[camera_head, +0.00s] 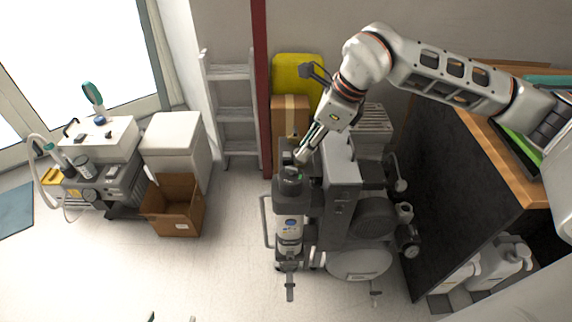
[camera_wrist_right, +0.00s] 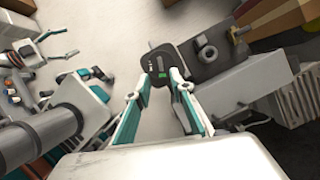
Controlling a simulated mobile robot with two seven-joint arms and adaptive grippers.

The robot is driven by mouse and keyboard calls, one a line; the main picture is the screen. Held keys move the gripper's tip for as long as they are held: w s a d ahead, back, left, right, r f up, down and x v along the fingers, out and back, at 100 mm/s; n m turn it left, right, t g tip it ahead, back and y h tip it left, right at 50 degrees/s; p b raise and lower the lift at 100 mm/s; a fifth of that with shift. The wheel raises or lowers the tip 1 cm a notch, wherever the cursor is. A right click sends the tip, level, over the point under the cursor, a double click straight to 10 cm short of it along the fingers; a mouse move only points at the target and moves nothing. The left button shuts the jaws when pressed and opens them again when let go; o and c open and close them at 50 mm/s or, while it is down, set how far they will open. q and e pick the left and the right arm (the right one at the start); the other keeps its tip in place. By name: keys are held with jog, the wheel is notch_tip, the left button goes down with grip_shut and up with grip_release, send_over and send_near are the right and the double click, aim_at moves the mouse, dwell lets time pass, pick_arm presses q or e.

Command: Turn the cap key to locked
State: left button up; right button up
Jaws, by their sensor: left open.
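The dark cap (camera_head: 289,174) sits on top of a grey cylinder unit. In the right wrist view the cap (camera_wrist_right: 157,60) shows a small green mark between the fingertips. My right gripper (camera_head: 302,156) reaches down to the cap from the upper right. Its two teal-and-white fingers (camera_wrist_right: 160,74) stand apart at either side of the green mark. I cannot tell whether they touch or grip the key, whose outline is not clear. Only the tips of my left gripper (camera_head: 166,318) show at the bottom edge of the head view, apart and empty, far from the cap.
The grey compressor (camera_head: 340,190) stands close right of the cap. A cardboard box (camera_head: 291,117), a yellow case (camera_head: 297,72) and a white ladder rack (camera_head: 232,115) stand behind. A desk with a dark side panel (camera_head: 455,180) is at right. The floor at left front is clear.

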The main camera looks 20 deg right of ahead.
aim_at(292, 168)
jog(key=x, duration=0.8)
jog(key=shift+b, duration=0.4)
jog(key=shift+r, duration=0.1)
grip_shut()
